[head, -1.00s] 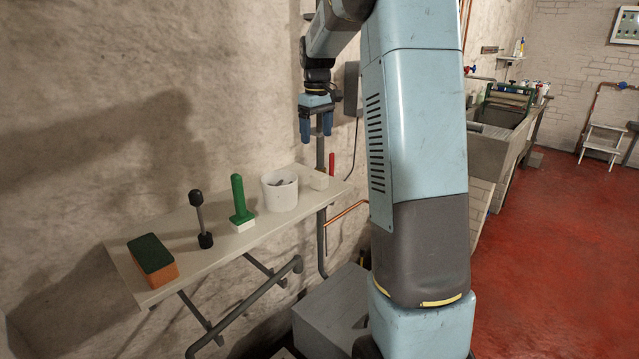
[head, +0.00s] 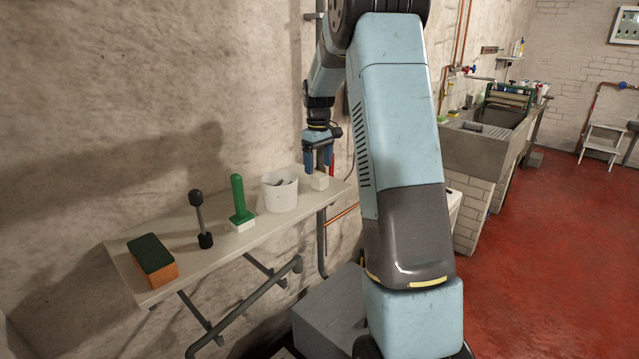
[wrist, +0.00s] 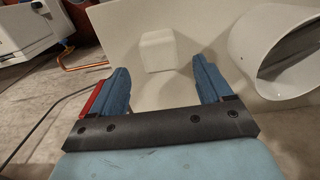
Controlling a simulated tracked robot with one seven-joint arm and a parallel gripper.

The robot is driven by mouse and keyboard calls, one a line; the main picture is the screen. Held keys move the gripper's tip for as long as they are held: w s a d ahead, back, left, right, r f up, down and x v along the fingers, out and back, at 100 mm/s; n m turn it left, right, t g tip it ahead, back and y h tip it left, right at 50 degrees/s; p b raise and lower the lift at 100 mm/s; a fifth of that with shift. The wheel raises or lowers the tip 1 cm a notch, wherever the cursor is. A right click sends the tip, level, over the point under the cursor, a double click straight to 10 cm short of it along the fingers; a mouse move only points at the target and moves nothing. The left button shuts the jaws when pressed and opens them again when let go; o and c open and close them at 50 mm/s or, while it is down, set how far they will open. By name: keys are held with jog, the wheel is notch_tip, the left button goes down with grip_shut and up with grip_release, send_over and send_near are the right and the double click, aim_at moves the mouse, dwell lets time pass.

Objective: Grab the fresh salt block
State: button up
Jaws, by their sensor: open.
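The salt block is a small white cube (head: 319,181) at the far right end of the wall shelf (head: 225,247). In the wrist view the block (wrist: 157,51) stands on the pale shelf top, ahead of and between my two blue fingers. My gripper (head: 318,172) points down just above the block, and its fingers are open and empty in the wrist view (wrist: 160,84). The fingertips appear short of the block. From the head view I cannot tell the exact gap.
A white pot (head: 280,191) stands close beside the block and shows at right in the wrist view (wrist: 278,55). The wall is close behind.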

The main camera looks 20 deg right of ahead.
aim_at(319, 175)
jog(key=shift+s+d+f, duration=0.1)
jog(key=shift+f, duration=1.25)
jog(key=shift+s+f, duration=0.1)
jog(key=shift+f, duration=1.2)
jog(key=shift+c, duration=0.4)
jog(key=c, duration=1)
jog(key=shift+r, duration=0.1)
